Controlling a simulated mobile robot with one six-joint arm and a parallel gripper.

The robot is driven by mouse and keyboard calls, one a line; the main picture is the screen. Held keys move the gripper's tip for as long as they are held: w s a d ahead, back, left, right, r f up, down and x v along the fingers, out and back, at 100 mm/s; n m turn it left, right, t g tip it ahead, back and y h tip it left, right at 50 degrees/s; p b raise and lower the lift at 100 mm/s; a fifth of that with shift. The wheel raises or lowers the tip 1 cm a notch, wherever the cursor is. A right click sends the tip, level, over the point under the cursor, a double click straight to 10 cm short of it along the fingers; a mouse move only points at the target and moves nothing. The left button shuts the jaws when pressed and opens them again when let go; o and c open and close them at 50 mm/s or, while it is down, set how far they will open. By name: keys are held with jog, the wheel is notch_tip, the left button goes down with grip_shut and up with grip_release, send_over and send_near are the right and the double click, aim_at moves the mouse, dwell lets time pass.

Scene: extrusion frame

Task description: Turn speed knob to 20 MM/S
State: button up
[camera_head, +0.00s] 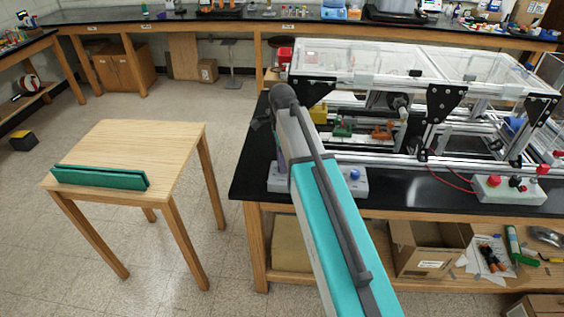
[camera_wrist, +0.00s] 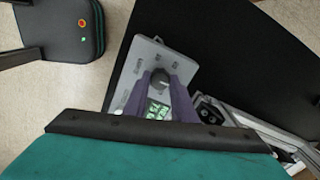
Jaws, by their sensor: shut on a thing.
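The speed knob (camera_wrist: 158,80) is a dark round knob on a light grey control box (camera_wrist: 130,72) in the wrist view. My gripper (camera_wrist: 162,81) has its two purple-grey fingers on either side of the knob and is shut on it. A small green lit display (camera_wrist: 157,109) shows between the fingers; its digits are too small to read. In the head view my arm hides the knob and most of the control box (camera_head: 353,187); a blue button (camera_head: 355,174) shows on its right end.
The box stands on a black benchtop (camera_head: 400,201) before an aluminium extrusion frame (camera_head: 428,158) with clear panels. Another control box (camera_head: 508,190) with a red button stands at the right. A wooden table (camera_head: 150,143) with a green bar (camera_head: 100,178) is at the left, with open floor between.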

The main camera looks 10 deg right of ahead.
jog(key=n, duration=1.1)
jog(key=shift+d, duration=0.1)
jog(key=shift+n, duration=0.3)
dwell(0.4)
jog(key=o, duration=1)
jog(key=shift+o, duration=0.2)
notch_tip(320, 180, up, 14)
jog(key=p, duration=0.7)
jog(key=shift+p, duration=0.4)
